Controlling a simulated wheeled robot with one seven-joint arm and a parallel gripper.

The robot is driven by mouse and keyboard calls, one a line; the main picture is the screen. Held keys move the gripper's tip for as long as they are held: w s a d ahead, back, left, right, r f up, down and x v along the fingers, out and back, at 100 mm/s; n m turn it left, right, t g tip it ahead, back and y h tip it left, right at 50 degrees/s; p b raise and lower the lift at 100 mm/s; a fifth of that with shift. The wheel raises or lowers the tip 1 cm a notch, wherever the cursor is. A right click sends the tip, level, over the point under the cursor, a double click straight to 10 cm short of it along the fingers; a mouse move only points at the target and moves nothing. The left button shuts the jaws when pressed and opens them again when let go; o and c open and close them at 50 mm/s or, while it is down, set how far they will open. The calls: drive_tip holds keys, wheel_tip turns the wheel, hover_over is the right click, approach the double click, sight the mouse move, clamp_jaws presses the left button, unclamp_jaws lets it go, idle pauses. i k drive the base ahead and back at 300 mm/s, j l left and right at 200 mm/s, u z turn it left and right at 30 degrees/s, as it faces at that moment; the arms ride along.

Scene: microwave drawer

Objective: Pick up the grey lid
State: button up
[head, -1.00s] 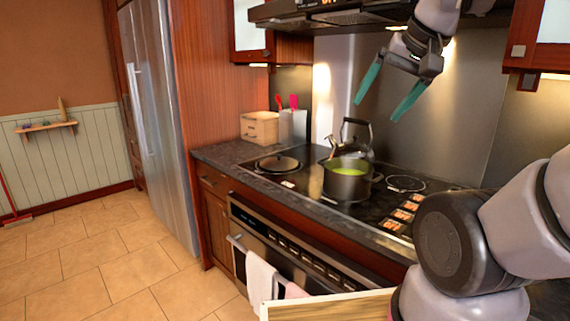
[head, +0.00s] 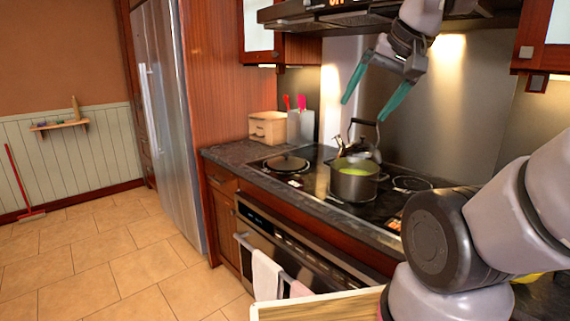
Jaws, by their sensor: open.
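The grey lid (head: 286,162) is dark and round with a small knob. It lies flat at the left end of the stovetop (head: 323,178). My gripper (head: 364,111) hangs high above the stove, above the pot and kettle, to the right of the lid and well apart from it. Its two green-tipped fingers are spread wide with nothing between them.
A pot (head: 353,184) with green contents stands right of the lid, with a kettle (head: 363,140) behind it. A wooden box (head: 267,128) and a utensil holder (head: 301,126) stand behind the lid. The range hood (head: 320,14) is close above my gripper.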

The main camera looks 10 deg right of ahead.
sight(286, 162)
drive_tip(key=j+z, duration=0.1)
drive_tip(key=j, duration=0.55)
drive_tip(key=i+j+z, duration=0.15)
drive_tip(key=j, duration=0.25)
drive_tip(key=i+j+z, duration=0.15)
drive_tip(key=j, duration=0.3)
drive_tip(key=j+z, duration=0.15)
drive_tip(key=j, duration=0.3)
drive_tip(key=i+j+z, duration=0.15)
drive_tip(key=j, duration=0.3)
drive_tip(key=i+j+z, duration=0.15)
drive_tip(key=i+j, duration=0.25)
drive_tip(key=i+j+z, duration=0.15)
drive_tip(key=i+j, duration=0.2)
drive_tip(key=j, duration=0.15)
drive_tip(key=i+j+z, duration=0.1)
drive_tip(key=i+j, duration=0.25)
drive_tip(key=j, duration=0.15)
